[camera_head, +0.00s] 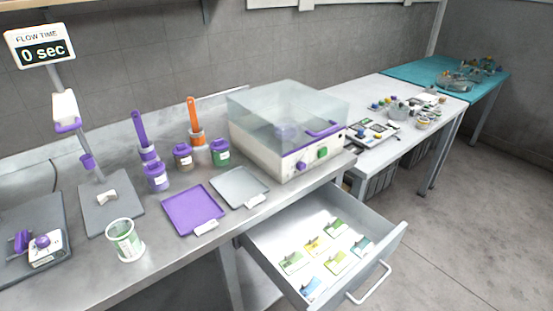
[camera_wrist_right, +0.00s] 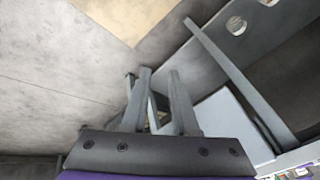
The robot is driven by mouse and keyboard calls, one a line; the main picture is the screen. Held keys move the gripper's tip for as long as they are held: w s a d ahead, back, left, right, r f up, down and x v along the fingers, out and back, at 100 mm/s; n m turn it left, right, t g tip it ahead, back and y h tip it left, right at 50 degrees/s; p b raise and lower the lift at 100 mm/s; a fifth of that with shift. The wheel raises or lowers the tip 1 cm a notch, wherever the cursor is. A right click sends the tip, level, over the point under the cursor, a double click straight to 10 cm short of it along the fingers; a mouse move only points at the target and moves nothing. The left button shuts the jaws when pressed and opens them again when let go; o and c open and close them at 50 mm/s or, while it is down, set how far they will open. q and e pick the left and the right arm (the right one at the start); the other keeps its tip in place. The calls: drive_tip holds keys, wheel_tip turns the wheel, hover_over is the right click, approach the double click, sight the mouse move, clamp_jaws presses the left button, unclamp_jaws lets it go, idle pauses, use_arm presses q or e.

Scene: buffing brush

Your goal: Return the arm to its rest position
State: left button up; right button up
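My right gripper (camera_wrist_right: 159,72) shows in the right wrist view, with its two grey fingers apart and nothing visible between them. It points at a plain grey surface and is close to grey metal bars. Neither of my arms nor grippers shows in the head view. My left gripper is in none of the frames.
In the head view an open drawer (camera_head: 262,243) holding several small coloured packets juts from the bench. On the bench stand a clear-lidded machine (camera_head: 275,150), a purple tray (camera_head: 193,211), a grey tray (camera_head: 240,187), a glass beaker (camera_head: 125,242) and purple jars. The floor at right is clear.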

use_arm(q)
wheel_tip(320, 180, up, 15)
drive_tip(key=w+p, duration=0.2)
drive_tip(key=p, duration=1.1)
drive_tip(key=shift+w+t+p, duration=0.15)
drive_tip(key=shift+t+p, duration=0.15)
drive_tip(key=shift+p, duration=0.05)
use_arm(e)
wheel_tip(320, 180, up, 17)
drive_tip(key=n+t+h, duration=0.1)
drive_tip(key=n+h, duration=0.1)
drive_tip(key=n, duration=0.1)
drive_tip(key=shift+w+f+t, duration=0.15)
drive_tip(key=shift+w+t, duration=0.15)
drive_tip(key=shift+w, duration=0.15)
use_arm(q)
drive_tip(key=shift+s, duration=0.2)
use_arm(e)
drive_tip(key=shift+s, duration=0.2)
use_arm(q)
drive_tip(key=shift+w, duration=0.1)
use_arm(e)
drive_tip(key=shift+w, duration=0.1)
use_arm(q)
drive_tip(key=shift+a, duration=0.1)
use_arm(e)
drive_tip(key=shift+a, duration=0.15)
